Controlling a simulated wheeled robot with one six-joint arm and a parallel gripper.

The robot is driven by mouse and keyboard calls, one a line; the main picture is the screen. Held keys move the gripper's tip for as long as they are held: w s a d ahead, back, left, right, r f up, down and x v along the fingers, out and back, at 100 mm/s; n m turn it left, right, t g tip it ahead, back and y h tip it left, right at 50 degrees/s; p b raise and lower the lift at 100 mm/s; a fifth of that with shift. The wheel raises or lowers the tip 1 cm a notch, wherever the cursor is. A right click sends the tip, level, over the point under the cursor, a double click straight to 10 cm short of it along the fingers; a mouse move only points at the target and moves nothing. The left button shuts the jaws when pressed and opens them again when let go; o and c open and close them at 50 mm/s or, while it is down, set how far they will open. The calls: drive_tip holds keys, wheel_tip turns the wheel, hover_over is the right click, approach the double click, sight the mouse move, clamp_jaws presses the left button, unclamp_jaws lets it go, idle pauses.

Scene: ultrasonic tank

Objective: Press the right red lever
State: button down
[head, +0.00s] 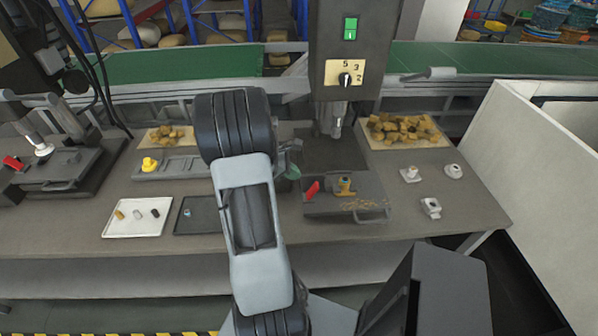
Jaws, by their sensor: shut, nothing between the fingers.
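The right red lever (312,190) stands tilted on the left part of a dark grey fixture (345,207) below the drill head, at the middle of the bench. A small yellow-brown block (345,186) sits on this fixture, right of the lever. Another red lever (13,162) is on a dark fixture at the far left. My arm rises from the bottom and bends left of the right lever. The end of my arm is mostly hidden behind its own elbow; I cannot make out my gripper's fingers. No contact with the right lever shows.
The drill press (351,75) with its green switch hangs above the fixture. Trays of brown pieces (405,130), small metal parts (431,208) and a white tray (137,217) are on the bench. A white partition (545,170) stands right.

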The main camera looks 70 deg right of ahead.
wheel_tip(320, 180, up, 10)
drive_tip(key=w+a+b, duration=0.1)
drive_tip(key=w+b, duration=0.1)
drive_tip(key=shift+w+a, duration=0.2)
drive_tip(key=shift+w, duration=0.2)
drive_tip(key=shift+f, duration=0.1)
drive_tip(key=w+a+f+m+t+y, duration=0.1)
drive_tip(key=w+a+m+t, duration=0.25)
drive_tip(key=a, duration=0.45)
drive_tip(key=w+a+f+m+t, duration=0.1)
drive_tip(key=w+a+m+t, duration=0.2)
drive_tip(key=w+a+m, duration=0.35)
drive_tip(key=a+r+n+t+y, duration=0.1)
drive_tip(key=a+r+n+t, duration=0.1)
drive_tip(key=a, duration=0.9)
drive_tip(key=a+r+n+t+y, duration=0.1)
drive_tip(key=a+r+n+t, duration=0.1)
drive_tip(key=a, duration=1)
drive_tip(key=shift+s+r+n+t+y, duration=0.3)
drive_tip(key=shift+r+t+y, duration=0.15)
drive_tip(key=shift+t, duration=0.7)
